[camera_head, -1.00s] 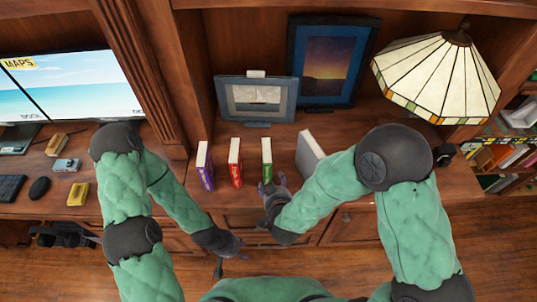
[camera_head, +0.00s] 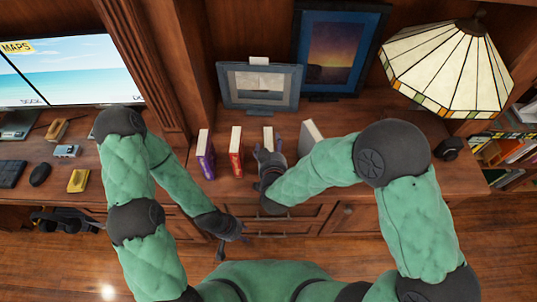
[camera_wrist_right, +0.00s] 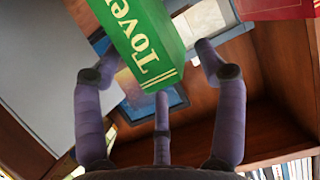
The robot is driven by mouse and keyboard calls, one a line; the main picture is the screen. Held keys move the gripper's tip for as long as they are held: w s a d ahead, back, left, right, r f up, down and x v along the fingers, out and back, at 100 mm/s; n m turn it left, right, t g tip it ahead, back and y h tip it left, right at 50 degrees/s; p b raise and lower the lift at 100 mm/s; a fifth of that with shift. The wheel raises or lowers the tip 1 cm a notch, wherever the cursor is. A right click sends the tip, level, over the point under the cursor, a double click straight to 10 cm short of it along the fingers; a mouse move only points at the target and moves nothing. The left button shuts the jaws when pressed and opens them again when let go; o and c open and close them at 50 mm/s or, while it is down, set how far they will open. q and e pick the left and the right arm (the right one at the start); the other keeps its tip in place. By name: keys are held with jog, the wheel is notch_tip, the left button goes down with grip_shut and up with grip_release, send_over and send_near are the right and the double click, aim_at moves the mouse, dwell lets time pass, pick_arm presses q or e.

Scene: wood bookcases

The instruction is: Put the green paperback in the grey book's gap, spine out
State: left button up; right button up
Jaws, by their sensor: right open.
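The green paperback (camera_head: 268,134) stands upright on the desk, its pages facing up; my right gripper hides most of its spine. In the right wrist view its green spine (camera_wrist_right: 148,40) with yellow letters lies between my spread fingers. My right gripper (camera_head: 267,152) is open around the spine end; I cannot tell whether the fingers touch it. The grey book (camera_head: 311,137) stands to its right, partly behind my right forearm. My left gripper (camera_head: 234,238) hangs low in front of the drawers, away from the books; its fingers are too small to read.
A purple book (camera_head: 205,155) and a red book (camera_head: 236,152) stand upright left of the green one, with spaces between. Two picture frames (camera_head: 259,86) (camera_head: 336,50) stand behind. A stained-glass lamp (camera_head: 447,75) is at the right, a monitor (camera_head: 70,70) at the left.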

jog(key=x, duration=0.2)
jog(key=b+x, duration=0.1)
jog(key=x, duration=0.1)
jog(key=shift+f, duration=0.35)
jog(key=shift+c, duration=0.3)
jog(key=shift+r, duration=0.1)
grip_shut()
